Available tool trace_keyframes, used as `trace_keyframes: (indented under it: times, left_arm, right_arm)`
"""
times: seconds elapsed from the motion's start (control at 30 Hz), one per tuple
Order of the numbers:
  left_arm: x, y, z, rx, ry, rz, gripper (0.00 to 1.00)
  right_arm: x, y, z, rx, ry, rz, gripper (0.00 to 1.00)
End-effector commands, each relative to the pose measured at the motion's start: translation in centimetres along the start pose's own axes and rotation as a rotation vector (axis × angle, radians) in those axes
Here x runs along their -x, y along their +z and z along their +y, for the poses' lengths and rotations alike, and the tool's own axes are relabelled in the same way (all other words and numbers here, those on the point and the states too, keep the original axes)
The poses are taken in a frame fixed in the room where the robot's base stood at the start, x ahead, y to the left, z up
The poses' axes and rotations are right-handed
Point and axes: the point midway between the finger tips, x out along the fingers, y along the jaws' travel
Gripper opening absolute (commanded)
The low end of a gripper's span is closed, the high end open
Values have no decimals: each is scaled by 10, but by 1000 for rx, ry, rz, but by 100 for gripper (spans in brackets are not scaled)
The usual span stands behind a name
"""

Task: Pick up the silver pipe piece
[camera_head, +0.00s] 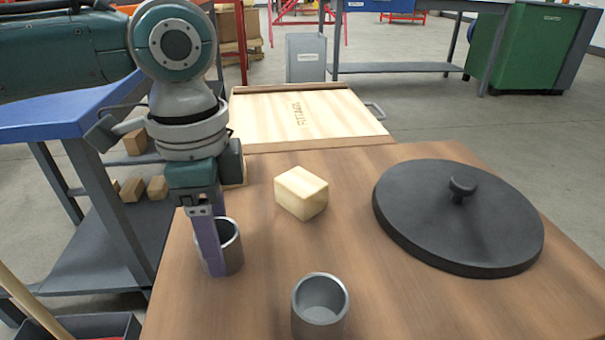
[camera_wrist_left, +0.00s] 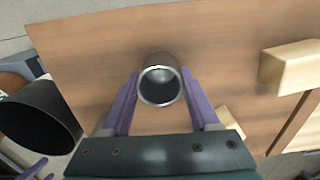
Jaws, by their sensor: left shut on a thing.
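A silver pipe piece (camera_head: 233,250), an upright open-topped cylinder, is near the table's left edge in the head view. My left gripper (camera_head: 211,262) reaches down on it from above, shut on it, with one purple finger in front of its side. In the left wrist view the pipe piece (camera_wrist_left: 160,86) shows its round rim between the two purple fingers (camera_wrist_left: 160,95). I cannot tell whether its base touches the table. A second, similar grey pipe piece (camera_head: 320,306) stands upright at the front of the table. My right gripper is not in view.
A blue-topped bench (camera_head: 60,115) stands to the left.

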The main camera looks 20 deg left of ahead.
Motion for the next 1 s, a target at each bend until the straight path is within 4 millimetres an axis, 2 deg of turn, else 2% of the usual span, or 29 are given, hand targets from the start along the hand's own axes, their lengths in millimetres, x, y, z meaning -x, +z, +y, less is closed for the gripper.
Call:
trace_keyframes:
  times: [0.07,0.43,0.67,0.77,0.87,1.0]
  left_arm:
    - [0,0,0,0,0,0,43]
    - [0,0,0,0,0,0,1]
    - [1,0,0,0,-1,1,0]
    - [8,0,0,0,-1,1,0]
    - [26,0,0,-1,-2,2,0]
    - [65,0,-1,0,-3,2,0]
  right_arm:
    - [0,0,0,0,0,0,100]
    - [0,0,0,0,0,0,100]
    - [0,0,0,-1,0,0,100]
    - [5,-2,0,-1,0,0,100]
    - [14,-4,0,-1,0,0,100]
    - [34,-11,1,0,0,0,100]
